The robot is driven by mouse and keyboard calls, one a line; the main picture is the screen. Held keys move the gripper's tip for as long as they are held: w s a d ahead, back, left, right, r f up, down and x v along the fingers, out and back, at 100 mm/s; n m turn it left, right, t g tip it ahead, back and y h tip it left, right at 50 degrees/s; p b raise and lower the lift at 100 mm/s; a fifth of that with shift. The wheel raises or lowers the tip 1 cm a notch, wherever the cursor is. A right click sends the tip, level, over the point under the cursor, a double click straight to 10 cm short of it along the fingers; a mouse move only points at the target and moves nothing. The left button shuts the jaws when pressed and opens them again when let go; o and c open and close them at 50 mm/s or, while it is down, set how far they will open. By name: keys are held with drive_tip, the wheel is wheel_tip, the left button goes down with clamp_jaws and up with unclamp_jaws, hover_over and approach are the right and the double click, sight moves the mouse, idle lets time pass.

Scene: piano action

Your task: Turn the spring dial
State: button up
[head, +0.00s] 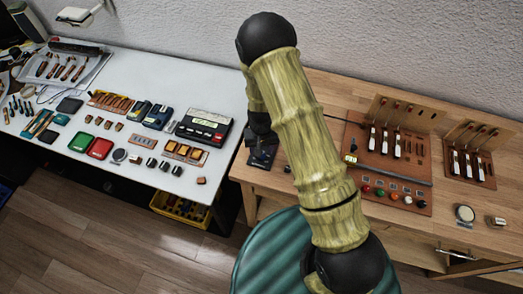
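My bamboo-textured arm crosses the middle of the head view. My gripper (260,140) is dark and small, low at the left end of the wooden desk, partly behind the arm. It is over or against a dark blue item (263,157); I cannot tell if they touch. Its fingers are too small and dark to read. No dial is clearly marked as the spring dial. A round pale-faced piece (465,213) lies at the right on the wooden desk, away from my gripper.
The wooden desk (320,87) holds a brown key-and-button panel (413,168) and a smaller key panel (471,164). The white table (213,80) carries boxes, tools and a black button unit (203,127). A green ribbed seat (265,250) stands in front. A wall closes the back.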

drive_tip(key=shift+f, duration=1.25)
drive_tip(key=shift+s+r, duration=0.1)
drive_tip(key=shift+s, duration=0.05)
drive_tip(key=shift+c, duration=0.9)
drive_tip(key=c, duration=0.8)
drive_tip(key=shift+m+b, duration=0.4)
drive_tip(key=shift+m, duration=0.9)
